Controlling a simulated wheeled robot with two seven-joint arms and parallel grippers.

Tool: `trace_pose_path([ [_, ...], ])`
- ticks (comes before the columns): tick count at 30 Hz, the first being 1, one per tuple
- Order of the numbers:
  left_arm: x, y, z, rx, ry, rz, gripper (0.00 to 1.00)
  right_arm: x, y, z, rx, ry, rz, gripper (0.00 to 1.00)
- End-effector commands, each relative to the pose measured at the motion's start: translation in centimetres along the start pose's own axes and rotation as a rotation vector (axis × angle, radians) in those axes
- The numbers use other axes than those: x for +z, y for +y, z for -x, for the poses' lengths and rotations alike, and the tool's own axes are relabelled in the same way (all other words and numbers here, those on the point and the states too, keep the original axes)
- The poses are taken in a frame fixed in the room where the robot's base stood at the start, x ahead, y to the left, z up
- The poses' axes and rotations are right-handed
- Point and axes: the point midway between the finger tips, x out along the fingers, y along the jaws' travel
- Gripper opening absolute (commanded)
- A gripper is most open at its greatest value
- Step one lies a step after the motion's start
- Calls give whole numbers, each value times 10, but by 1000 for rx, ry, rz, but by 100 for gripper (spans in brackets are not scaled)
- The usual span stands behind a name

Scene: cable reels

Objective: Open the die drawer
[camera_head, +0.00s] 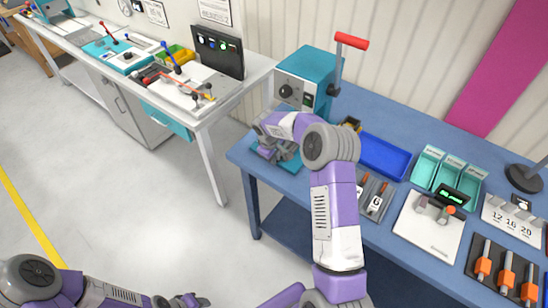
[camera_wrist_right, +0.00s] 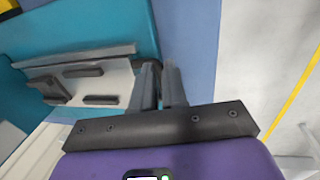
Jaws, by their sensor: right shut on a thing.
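The teal press (camera_head: 320,67) with a dial and a red-handled lever stands at the back left of the blue bench. My right gripper (camera_head: 270,150) is low at the front of the press, by the bench's left end. A teal part (camera_head: 291,165) shows beside it, partly hidden by my wrist. In the right wrist view my fingers (camera_wrist_right: 160,85) are close together beside a light grey plate with dark slots (camera_wrist_right: 90,85) on teal, which looks like the die drawer. They are shut on its handle, mostly hidden between them. My left gripper (camera_head: 187,300) is low at the bottom edge, far from the press.
A blue tray (camera_head: 383,156) and teal bins (camera_head: 450,172) stand right of the press. A white scale-like plate (camera_head: 428,228) and orange-handled tools (camera_head: 505,270) lie farther right. A white bench (camera_head: 222,97) stands at the left. The floor between is clear.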

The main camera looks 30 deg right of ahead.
Motion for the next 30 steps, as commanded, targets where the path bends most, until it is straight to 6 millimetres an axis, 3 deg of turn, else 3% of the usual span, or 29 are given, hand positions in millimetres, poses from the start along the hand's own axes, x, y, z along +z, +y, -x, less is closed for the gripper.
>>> trace_pose_path([
  [5, 0, -2, -4, 0, 0, 0, 43, -3, -11, 2, 0, 1, 5, 0],
  [13, -1, -10, -28, 0, 0, 0, 43, -9, -81, 14, 0, 3, 9, 0],
  [18, -2, -14, -36, 0, 0, 0, 43, -9, -113, 21, 0, 2, 5, 0],
  [30, -2, -14, -37, 0, 0, 0, 43, -8, -121, 25, 0, 2, 0, 0],
])
